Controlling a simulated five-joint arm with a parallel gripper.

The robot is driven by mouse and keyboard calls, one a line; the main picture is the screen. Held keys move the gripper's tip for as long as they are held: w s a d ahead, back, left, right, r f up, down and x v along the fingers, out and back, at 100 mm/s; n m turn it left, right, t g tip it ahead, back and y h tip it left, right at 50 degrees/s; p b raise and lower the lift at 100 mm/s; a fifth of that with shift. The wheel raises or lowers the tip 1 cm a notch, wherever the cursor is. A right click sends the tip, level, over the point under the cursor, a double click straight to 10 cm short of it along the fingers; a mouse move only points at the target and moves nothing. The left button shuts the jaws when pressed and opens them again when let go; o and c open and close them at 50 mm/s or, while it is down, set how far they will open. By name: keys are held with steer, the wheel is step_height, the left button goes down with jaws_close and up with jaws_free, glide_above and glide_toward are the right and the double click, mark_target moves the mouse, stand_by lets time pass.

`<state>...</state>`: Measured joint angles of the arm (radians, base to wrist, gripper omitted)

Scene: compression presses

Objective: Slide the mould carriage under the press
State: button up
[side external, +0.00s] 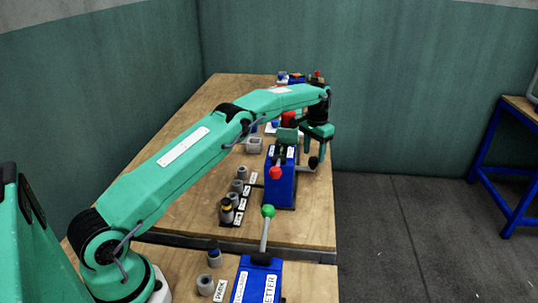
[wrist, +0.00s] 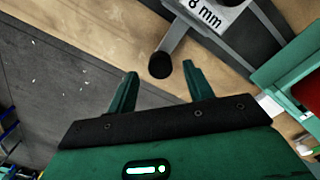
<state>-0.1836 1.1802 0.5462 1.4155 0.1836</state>
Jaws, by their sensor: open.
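A blue press (side external: 281,192) stands on the wooden bench, with a red-knobbed lever (side external: 276,172) at its front. A bar with a black knob (side external: 313,162) sticks out on its right side. In the wrist view the grey bar (wrist: 174,38) ends in the black knob (wrist: 160,65) and meets a part labelled "8 mm" (wrist: 205,14). I take this bar for the mould carriage's handle; the carriage itself is mostly hidden. My gripper (side external: 314,153) is open above the knob. In the wrist view the knob appears between the two fingertips; I cannot tell whether they touch it.
A green-knobbed lever (side external: 268,211) rises from a nearer blue unit (side external: 257,282). Several small cylinders stand in a labelled rack (side external: 232,205) left of the press. More small equipment (side external: 292,78) is at the bench's far end. Open floor (side external: 410,220) lies to the right.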

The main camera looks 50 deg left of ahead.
steer(key=shift+f, duration=1.4)
jaws_close()
